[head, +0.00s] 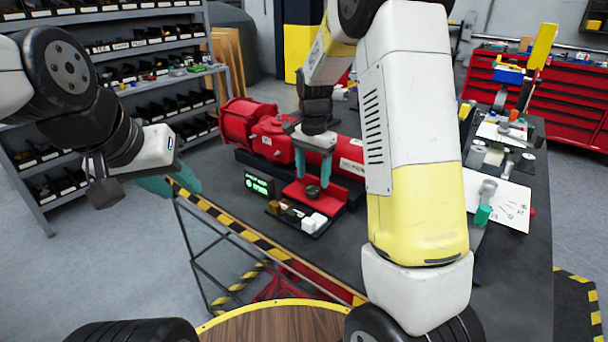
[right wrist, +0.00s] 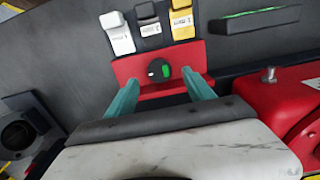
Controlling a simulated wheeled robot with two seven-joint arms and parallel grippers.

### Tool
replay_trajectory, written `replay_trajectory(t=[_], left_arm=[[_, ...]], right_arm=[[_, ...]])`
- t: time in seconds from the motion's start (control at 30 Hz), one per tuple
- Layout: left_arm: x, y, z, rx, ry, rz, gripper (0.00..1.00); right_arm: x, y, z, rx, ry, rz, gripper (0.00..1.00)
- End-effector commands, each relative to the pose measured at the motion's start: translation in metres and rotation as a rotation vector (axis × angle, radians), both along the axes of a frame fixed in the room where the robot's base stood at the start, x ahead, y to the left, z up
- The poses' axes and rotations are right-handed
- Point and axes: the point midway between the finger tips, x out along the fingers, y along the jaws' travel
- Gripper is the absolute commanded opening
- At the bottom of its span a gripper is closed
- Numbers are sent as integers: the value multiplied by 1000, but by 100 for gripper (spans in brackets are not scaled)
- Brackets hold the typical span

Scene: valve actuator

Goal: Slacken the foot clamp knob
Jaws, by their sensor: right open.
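The foot clamp knob (head: 312,191) is a small dark round knob on a red block (head: 335,203) at the foot of the red valve actuator (head: 272,138). The right wrist view shows the knob (right wrist: 158,69) with a white mark and a green mark on its face. My right gripper (head: 313,178) is open, with its teal fingers pointing down on either side of the knob.
A small display (head: 258,184) with green text stands left of the red block. A row of white, dark and yellow rocker switches (right wrist: 150,22) lies beside the block. Papers and small parts (head: 500,200) lie on the table's right. A shelf rack (head: 150,80) stands at left.

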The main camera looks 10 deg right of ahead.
Motion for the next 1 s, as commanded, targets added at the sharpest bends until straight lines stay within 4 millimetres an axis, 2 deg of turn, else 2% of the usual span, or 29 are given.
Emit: replay_trajectory(t=[0.1,0.23,0.6,0.9,1.0], left_arm=[[0,0,0,0,0,0,36],[0,0,0,0,0,0,36],[0,0,0,0,0,0,36],[0,0,0,0,0,0,36],[0,0,0,0,0,0,36]], right_arm=[[-1,0,-19,0,4,-1,62],[0,0,-32,0,1,0,62],[0,0,-38,1,-1,1,60],[0,0,-38,1,-1,1,1],[0,0,-38,1,-1,3,0]])
